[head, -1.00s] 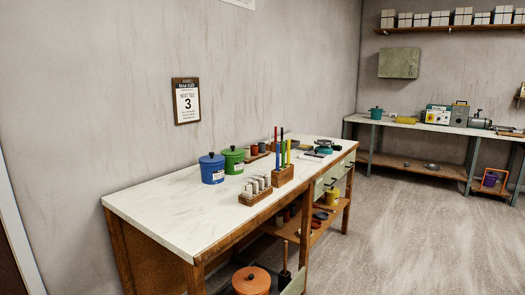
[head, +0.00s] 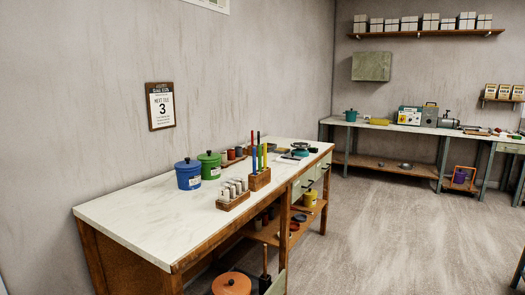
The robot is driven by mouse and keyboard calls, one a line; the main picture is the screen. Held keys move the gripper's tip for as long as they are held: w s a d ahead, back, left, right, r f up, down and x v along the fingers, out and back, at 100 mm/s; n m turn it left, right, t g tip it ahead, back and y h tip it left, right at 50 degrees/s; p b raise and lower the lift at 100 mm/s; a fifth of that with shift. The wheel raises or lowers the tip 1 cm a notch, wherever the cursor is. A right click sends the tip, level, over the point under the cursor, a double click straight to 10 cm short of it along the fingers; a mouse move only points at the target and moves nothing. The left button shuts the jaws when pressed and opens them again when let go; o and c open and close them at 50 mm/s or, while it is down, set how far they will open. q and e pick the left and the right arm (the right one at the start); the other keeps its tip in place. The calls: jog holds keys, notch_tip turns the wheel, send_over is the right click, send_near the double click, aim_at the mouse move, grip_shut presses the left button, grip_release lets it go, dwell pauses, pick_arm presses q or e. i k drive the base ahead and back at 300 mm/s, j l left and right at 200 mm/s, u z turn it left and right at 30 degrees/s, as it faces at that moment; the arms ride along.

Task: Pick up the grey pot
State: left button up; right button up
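I cannot pick out a grey pot for certain in the head view. A blue lidded pot (head: 188,175) and a green lidded pot (head: 210,165) stand side by side on the white-topped workbench (head: 130,218). A teal pot (head: 351,115) stands on the far bench. A pot with an orange lid (head: 231,284) sits low at the bottom edge. A small grey dish-like thing (head: 405,165) lies on the far bench's lower shelf; it is too small to tell what it is. Neither of my grippers shows.
A wooden block with upright coloured rods (head: 259,180) and a rack of small grey cylinders (head: 233,194) stand on the near bench. The far bench (head: 390,126) runs along the back wall. The grey floor (head: 370,235) between is clear.

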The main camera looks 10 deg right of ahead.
aim_at(238, 150)
jog(key=z, duration=1.05)
jog(key=i+z, duration=0.4)
jog(key=i, duration=3.5)
jog(key=i+l+u, duration=0.1)
jog(key=i+u, duration=0.15)
jog(key=i, duration=0.25)
jog(key=i+l+u, duration=0.25)
jog(key=i, duration=0.2)
jog(key=u, duration=3.05)
